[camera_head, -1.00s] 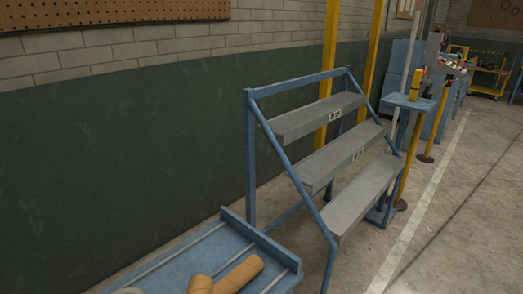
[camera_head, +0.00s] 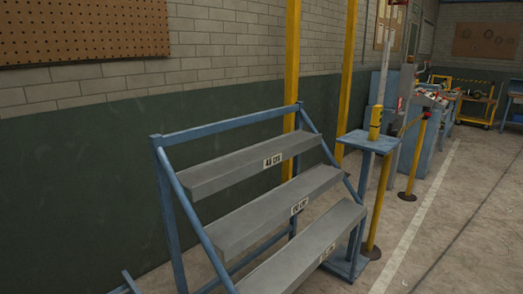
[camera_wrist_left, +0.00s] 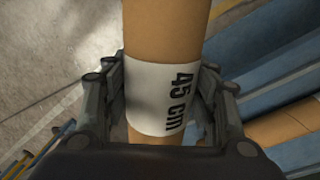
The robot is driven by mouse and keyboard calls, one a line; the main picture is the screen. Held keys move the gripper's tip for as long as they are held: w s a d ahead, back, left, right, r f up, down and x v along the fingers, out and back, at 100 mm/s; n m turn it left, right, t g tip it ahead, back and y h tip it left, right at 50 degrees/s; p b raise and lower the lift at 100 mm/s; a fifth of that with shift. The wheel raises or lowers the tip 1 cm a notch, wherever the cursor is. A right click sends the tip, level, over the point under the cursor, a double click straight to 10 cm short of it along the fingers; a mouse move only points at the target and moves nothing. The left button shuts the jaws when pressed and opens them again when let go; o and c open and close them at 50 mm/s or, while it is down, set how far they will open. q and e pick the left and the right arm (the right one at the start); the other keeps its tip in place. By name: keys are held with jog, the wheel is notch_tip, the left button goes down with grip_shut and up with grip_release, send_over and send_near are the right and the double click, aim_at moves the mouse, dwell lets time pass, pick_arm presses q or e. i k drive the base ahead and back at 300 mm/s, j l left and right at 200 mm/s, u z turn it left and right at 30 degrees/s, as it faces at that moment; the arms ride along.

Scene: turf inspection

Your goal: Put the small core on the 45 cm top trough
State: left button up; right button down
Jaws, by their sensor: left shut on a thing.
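The three-step trough rack stands ahead in the head view, with a blue frame and grey troughs. Its top trough (camera_head: 245,168) bears a label (camera_head: 273,161) that seems to read 45 cm. The trough is empty. In the left wrist view, my left gripper (camera_wrist_left: 160,90) is shut around a brown cardboard-coloured core (camera_wrist_left: 164,28). A white band (camera_wrist_left: 155,98) on the core, marked 45 cm, sits between the fingers. The ends of the core are out of the picture. Neither gripper shows in the head view.
The middle trough (camera_head: 270,212) and bottom trough (camera_head: 310,250) are empty. A blue stand (camera_head: 368,142) with a yellow post is right of the rack. Another brown core (camera_wrist_left: 285,122) lies on blue structure in the left wrist view. Open floor (camera_head: 450,230) lies to the right.

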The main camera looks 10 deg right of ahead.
aim_at(265, 151)
jog(key=i+l+u, duration=0.1)
jog(key=l, duration=0.25)
jog(key=i+l+u, duration=0.1)
jog(key=i+l, duration=0.25)
jog(key=l, duration=0.4)
jog(key=i+l+u, duration=0.15)
jog(key=l, duration=0.25)
jog(key=i+l+u, duration=0.1)
jog(key=l, duration=0.3)
jog(key=i+l, duration=0.15)
jog(key=l, duration=0.25)
jog(key=i+l+u, duration=0.15)
jog(key=l, duration=0.25)
jog(key=i+l, duration=0.15)
jog(key=l, duration=0.25)
jog(key=i+l+u, duration=0.1)
jog(key=l, duration=0.3)
jog(key=i+l+u, duration=0.1)
jog(key=l, duration=0.3)
jog(key=i+l, duration=0.15)
jog(key=l, duration=0.3)
jog(key=i+l+u, duration=0.1)
jog(key=l, duration=0.3)
